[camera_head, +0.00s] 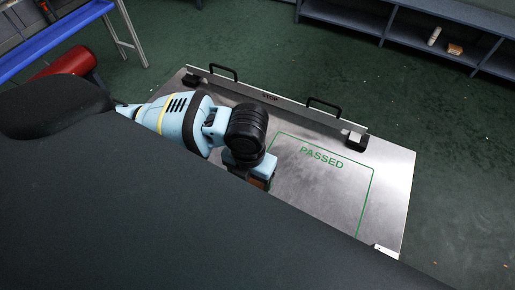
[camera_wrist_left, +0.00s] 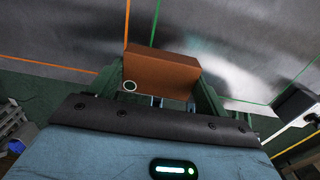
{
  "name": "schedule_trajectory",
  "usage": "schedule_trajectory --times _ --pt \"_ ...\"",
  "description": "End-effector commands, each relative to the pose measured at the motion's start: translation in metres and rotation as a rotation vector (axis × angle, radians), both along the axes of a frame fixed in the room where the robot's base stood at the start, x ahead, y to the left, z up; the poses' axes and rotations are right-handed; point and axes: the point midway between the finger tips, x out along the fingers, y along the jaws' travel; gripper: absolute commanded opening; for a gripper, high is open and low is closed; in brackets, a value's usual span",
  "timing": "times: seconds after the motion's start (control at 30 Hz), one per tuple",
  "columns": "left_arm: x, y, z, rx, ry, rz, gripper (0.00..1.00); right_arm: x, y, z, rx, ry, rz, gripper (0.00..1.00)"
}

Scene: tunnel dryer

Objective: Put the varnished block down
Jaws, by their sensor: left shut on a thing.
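The varnished block (camera_wrist_left: 162,72) is orange-brown with a pale ring mark near one corner. My left gripper (camera_wrist_left: 160,88) is shut on it, one finger at each side. In the head view the block (camera_head: 258,183) shows only as a small brown patch under the left gripper (camera_head: 261,172), mostly hidden. They are by the left edge of the green outlined area marked PASSED (camera_head: 321,158) on a metal table (camera_head: 397,178). I cannot tell whether the block touches the table. My right gripper is not in view.
The PASSED area looks clear. Shelves (camera_head: 400,33) stand at the back right, a blue conveyor (camera_head: 50,43) at the upper left. A dark shape covers the lower left.

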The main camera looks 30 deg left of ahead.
Motion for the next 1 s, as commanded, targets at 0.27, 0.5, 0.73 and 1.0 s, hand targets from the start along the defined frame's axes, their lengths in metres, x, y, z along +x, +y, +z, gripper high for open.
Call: schedule_trajectory --times 0.27,0.5,0.73,1.0 --pt "0.013 0.004 -0.001 0.002 -0.001 0.000 0.50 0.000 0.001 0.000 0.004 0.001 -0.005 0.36" --pt "0.062 0.021 -0.007 0.001 0.001 0.002 0.50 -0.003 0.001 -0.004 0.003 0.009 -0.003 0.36" --pt "0.111 0.037 -0.012 0.000 0.001 0.002 0.50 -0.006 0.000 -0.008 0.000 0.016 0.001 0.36" --pt "0.142 0.048 -0.015 -0.001 0.001 -0.002 0.50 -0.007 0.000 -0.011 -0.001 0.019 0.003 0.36"
